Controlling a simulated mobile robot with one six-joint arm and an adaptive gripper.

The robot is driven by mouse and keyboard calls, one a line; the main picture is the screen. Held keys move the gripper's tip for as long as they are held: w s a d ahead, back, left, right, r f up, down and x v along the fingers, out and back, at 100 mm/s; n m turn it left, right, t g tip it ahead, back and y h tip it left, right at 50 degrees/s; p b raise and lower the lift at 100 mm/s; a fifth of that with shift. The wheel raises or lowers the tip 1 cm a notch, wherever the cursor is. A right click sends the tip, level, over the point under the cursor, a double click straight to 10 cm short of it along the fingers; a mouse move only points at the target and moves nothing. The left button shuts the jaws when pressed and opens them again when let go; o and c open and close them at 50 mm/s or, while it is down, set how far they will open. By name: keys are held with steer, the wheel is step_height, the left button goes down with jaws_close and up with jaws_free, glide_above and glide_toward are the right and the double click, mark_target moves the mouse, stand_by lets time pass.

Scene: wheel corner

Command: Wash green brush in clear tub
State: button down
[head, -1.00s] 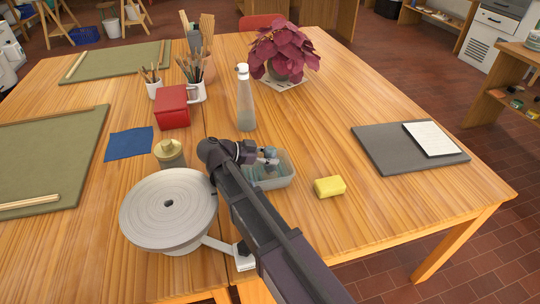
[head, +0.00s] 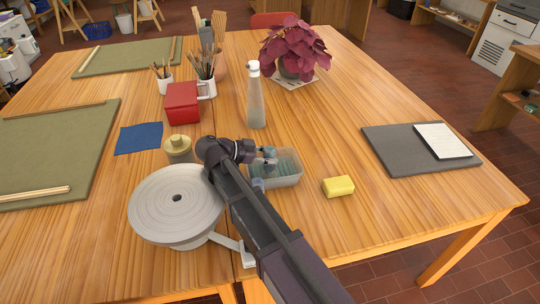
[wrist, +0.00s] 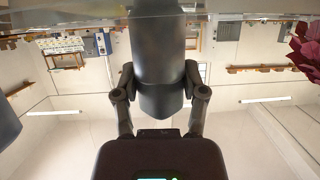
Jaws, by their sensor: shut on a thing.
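The clear tub (head: 288,180) stands on the wooden table, near the middle of the head view, with a bluish, water-like tint inside. My gripper (head: 264,168) is at the tub's left side, with its fingers at the left rim. In the wrist view my gripper (wrist: 160,88) is shut on a dark grey, rounded, handle-like thing (wrist: 158,45). I cannot tell whether this is the green brush; no green shows on it. Its far end is out of the wrist view, and my arm and gripper hide part of the tub in the head view.
A grey turntable wheel (head: 165,212) and a beige jar (head: 179,151) stand left of my arm. A tall bottle (head: 256,100) is behind the tub; a yellow sponge (head: 338,187) lies to its right. The table between the sponge and the grey board (head: 400,155) is clear.

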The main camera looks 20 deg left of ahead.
steer(key=shift+s+a+f, duration=0.1)
steer(key=shift+s+a, duration=0.3)
steer(key=shift+a, duration=0.2)
steer(key=shift+s+a+f, duration=0.1)
steer(key=shift+s+a, duration=0.25)
steer(key=shift+a, duration=0.2)
steer(key=shift+w+a, duration=0.6)
steer(key=shift+w, duration=0.3)
steer(key=shift+d, duration=0.1)
steer(key=shift+w+d, duration=0.9)
steer(key=shift+d, duration=0.2)
